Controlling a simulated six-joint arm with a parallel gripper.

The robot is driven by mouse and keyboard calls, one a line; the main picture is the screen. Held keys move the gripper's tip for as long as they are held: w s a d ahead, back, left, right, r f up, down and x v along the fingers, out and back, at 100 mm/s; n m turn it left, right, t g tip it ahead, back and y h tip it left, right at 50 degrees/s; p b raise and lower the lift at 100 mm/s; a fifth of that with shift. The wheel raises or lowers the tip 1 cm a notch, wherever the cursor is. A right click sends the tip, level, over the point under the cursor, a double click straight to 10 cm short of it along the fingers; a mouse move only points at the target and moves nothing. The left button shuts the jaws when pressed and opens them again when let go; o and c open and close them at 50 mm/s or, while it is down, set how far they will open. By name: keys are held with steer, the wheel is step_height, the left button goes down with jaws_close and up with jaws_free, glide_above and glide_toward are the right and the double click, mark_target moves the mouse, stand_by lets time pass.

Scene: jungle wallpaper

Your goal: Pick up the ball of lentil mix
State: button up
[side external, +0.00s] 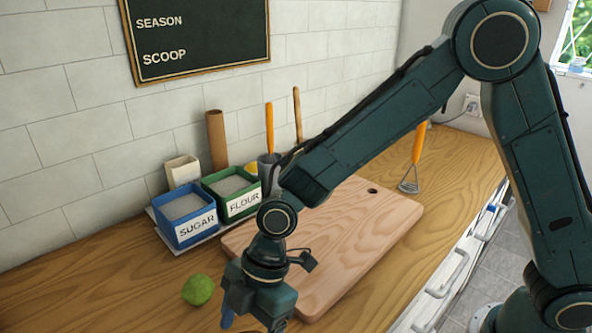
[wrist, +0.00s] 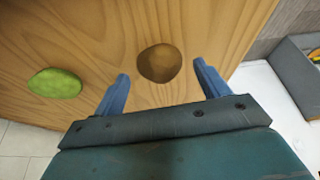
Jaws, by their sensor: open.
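The ball of lentil mix (wrist: 159,63) is round and brown. In the side external view my gripper (side external: 229,318) points down at the counter near the bottom edge, with one blue finger showing. The ball cannot be seen in that view.
A green lime (side external: 197,290) lies left of my gripper; it also shows in the wrist view (wrist: 55,83). A cutting board (side external: 375,225) lies to the right. Blue sugar (side external: 188,220) and green flour (side external: 232,195) bins stand behind, by the wall.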

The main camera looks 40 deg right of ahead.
steer(key=shift+x, duration=0.9)
steer(key=shift+c, duration=0.2)
steer(key=c, duration=1.1)
